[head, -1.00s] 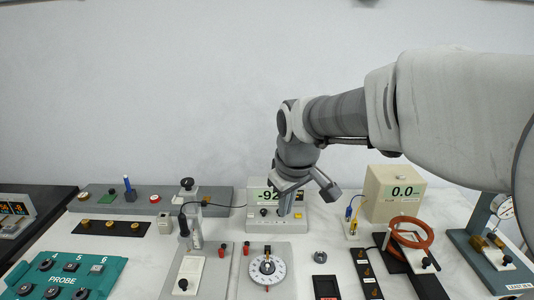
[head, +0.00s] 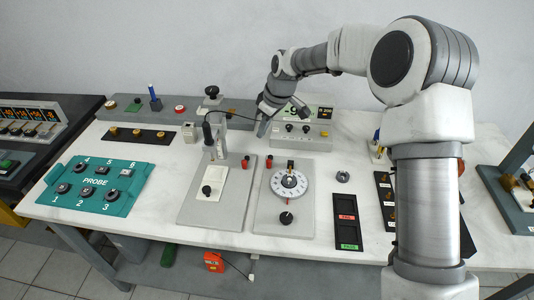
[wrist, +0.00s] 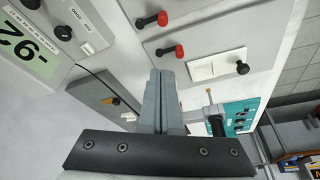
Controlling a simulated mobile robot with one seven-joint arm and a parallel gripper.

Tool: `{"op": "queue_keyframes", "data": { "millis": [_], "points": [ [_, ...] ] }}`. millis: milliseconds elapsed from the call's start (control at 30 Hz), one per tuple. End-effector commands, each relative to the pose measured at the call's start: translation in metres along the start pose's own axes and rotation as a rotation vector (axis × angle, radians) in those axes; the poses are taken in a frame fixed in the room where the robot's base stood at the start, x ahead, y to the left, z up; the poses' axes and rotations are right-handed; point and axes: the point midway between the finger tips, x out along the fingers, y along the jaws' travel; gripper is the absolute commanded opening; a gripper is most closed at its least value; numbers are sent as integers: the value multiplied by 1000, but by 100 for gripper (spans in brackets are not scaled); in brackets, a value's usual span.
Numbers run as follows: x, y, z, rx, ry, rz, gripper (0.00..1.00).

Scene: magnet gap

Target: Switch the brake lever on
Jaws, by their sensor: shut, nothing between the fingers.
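No label naming a brake lever is readable, so I cannot tell for certain which control it is. One candidate is the black-knobbed lever on a white plate (head: 207,190), on the grey panel left of the dial; it also shows in the wrist view at the upper right (wrist: 242,67). Another black knob (head: 286,217) stands below the dial (head: 289,182). My gripper (head: 262,130) is shut and empty, behind the red terminals and left of the display box. In the wrist view its fingers (wrist: 163,78) are together, apart from the plate and knob.
A clamp post (head: 212,140) with a cable rises left of my gripper. The display box (head: 305,128) is close on its right. A teal probe panel (head: 97,183) lies at left, with bare white table (head: 160,205) beside it.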

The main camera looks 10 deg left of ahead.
Motion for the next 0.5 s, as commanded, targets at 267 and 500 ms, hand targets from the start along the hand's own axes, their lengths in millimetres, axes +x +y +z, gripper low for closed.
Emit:
{"op": "queue_keyframes", "data": {
  "millis": [267, 500],
  "points": [
    [6, 0, -2, -8, 4, -6, 0],
    [9, 0, -2, -7, 4, -7, 0]
  ]
}}
